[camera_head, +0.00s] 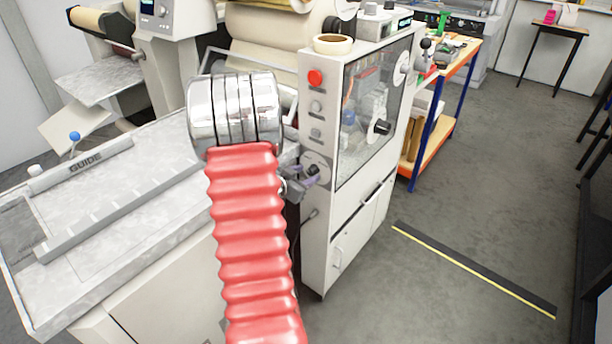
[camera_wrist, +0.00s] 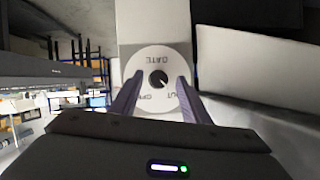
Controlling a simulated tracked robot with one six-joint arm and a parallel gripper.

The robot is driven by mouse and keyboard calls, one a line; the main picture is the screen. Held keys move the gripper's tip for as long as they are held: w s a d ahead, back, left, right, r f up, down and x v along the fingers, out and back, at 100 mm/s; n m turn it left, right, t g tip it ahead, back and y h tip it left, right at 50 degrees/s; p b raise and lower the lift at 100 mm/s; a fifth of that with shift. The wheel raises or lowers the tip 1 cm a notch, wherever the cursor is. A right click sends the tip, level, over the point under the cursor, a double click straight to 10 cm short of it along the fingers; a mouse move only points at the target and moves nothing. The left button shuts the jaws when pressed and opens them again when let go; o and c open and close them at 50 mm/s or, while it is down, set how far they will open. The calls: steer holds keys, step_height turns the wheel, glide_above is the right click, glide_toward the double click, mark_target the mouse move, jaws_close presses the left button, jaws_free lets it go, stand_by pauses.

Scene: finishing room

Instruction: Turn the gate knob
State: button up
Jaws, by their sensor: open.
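The gate knob is a small dark knob (camera_wrist: 158,79) at the centre of a round white dial lettered GATE (camera_wrist: 157,59). In the head view the dial (camera_head: 318,160) is on the front of the white machine cabinet, low under a column of buttons. My gripper (camera_wrist: 159,85) is open, with one finger on each side of the knob in the wrist view. I cannot tell whether the fingers touch it. In the head view my gripper (camera_head: 298,184) is at the dial, partly hidden behind my arm, and covers part of the knob.
A red button (camera_head: 315,77) and grey buttons sit above the dial. A clear window (camera_head: 372,105) covers the cabinet's side. The bed with the GUIDE bar (camera_head: 80,165) lies left of my arm. A blue-orange workbench (camera_head: 446,85) stands behind. The floor (camera_head: 430,240) at right is mostly clear.

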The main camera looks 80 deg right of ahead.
steer(key=shift+s+d+f, duration=0.15)
steer(key=shift+d, duration=0.25)
steer(key=c, duration=0.9)
steer(key=shift+a, duration=0.25)
steer(key=shift+c, duration=0.6)
steer(key=shift+d, duration=0.2)
steer(key=shift+c, duration=0.2)
